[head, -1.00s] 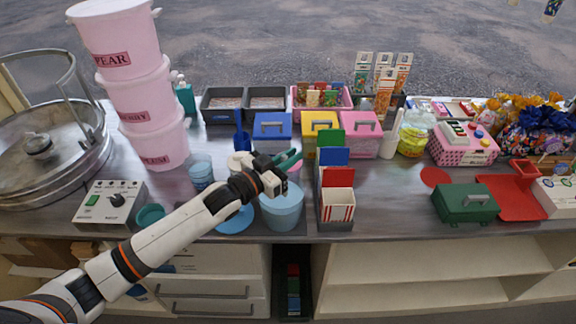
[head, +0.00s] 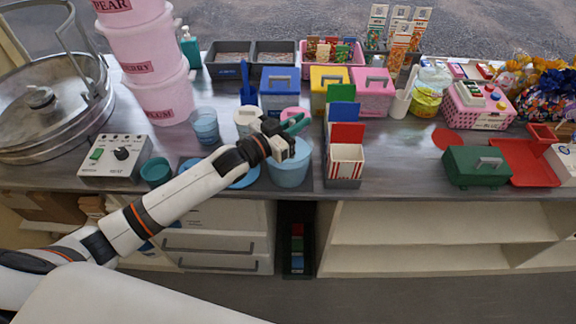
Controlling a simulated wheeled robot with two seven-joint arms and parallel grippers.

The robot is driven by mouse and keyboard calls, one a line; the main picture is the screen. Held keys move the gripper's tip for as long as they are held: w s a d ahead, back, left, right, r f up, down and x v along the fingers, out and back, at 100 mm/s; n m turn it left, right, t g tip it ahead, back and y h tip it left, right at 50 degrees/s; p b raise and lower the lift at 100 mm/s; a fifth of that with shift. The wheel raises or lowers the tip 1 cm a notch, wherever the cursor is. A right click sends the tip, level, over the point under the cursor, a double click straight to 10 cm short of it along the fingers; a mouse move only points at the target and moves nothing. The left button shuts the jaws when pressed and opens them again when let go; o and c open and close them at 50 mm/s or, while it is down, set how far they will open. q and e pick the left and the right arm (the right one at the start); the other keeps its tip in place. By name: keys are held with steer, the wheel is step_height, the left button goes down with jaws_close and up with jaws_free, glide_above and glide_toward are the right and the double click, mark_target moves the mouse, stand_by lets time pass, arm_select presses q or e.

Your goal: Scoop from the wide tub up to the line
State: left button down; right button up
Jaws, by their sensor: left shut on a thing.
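My left gripper (head: 284,137) is over the round light blue tub (head: 289,170), at its upper rim. It is shut on a green scoop-like tool (head: 296,124), which points up and to the right. The gripper and arm hide part of the tub's mouth, so I cannot see what is inside it. A blue disc like a lid (head: 243,177) lies on the counter left of the tub, partly behind my arm. A translucent blue cup (head: 205,126) stands further left; I cannot make out a line on it. My right gripper is not in view.
A striped box stand (head: 345,166) is close right of the tub. A white tub (head: 247,121) and a pink one (head: 294,113) stand behind. A teal cup (head: 155,172) and a control box (head: 115,157) are at left.

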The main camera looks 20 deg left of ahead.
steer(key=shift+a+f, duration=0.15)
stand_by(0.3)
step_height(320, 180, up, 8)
steer(key=p, duration=0.8)
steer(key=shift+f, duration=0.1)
